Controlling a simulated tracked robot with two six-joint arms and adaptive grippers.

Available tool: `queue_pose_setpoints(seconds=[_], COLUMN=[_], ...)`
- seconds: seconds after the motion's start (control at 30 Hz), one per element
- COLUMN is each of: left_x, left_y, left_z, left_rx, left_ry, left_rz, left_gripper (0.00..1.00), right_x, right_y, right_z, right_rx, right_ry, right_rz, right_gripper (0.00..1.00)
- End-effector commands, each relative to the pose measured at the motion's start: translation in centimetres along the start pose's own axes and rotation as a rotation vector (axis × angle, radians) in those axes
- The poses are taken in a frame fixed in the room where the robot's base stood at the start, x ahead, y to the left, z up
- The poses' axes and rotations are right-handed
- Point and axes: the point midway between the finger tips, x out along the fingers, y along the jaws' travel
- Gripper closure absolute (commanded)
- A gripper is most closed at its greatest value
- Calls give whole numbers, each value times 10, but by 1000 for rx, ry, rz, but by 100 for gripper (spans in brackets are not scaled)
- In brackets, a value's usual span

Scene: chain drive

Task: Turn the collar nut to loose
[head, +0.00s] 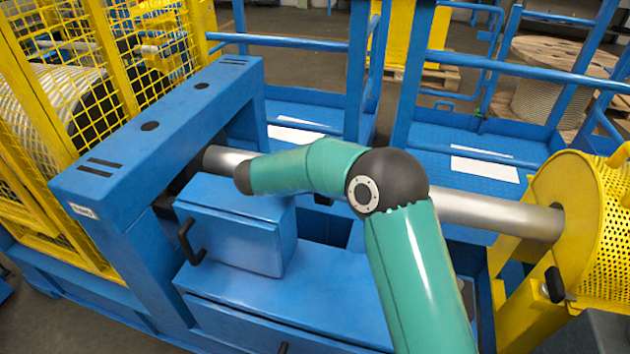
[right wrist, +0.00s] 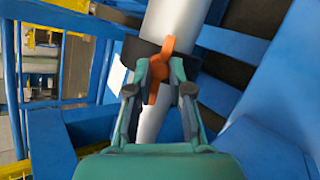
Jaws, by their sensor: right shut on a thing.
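In the right wrist view a dark collar (right wrist: 137,50) sits around a bright metal shaft (right wrist: 176,18). An orange piece with lugs (right wrist: 168,46), apparently the collar nut's grip, stands in front of it. My right gripper (right wrist: 160,72) has its two fingers on either side of the orange piece and is shut on it. In the head view my right arm crosses the metal shaft (head: 500,215). The right gripper and the collar nut are hidden there behind the arm and the blue frame. My left gripper is not in view.
A blue frame (head: 160,125) and a blue box with a black handle (head: 235,240) stand close to the arm. A yellow mesh guard (head: 60,80) is at the left and a yellow perforated guard (head: 590,230) at the right. Blue railings (head: 290,42) run behind the shaft.

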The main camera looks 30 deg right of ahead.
Motion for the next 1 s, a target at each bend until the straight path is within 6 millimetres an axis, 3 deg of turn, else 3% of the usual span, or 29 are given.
queue_pose_setpoints(seconds=[0.1, 0.13, 0.23, 0.27, 0.67, 1.0], left_x=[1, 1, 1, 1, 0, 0], left_y=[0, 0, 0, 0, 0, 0], left_z=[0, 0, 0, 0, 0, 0], left_rx=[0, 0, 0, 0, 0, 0], left_ry=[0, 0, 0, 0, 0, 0], left_rz=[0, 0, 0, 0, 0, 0], left_gripper=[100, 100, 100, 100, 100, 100], right_x=[3, 3, 3, 3, -7, -66], right_y=[-6, -6, -6, -6, -2, -2], right_z=[-3, -3, -3, -3, -2, -3], right_rx=[-12, -12, -11, -10, -3, -4], right_ry=[3, 3, 3, 3, 3, 5], right_rz=[-9, -10, -10, -9, -3, -3], right_gripper=[100, 77, 60, 59, 59, 59])
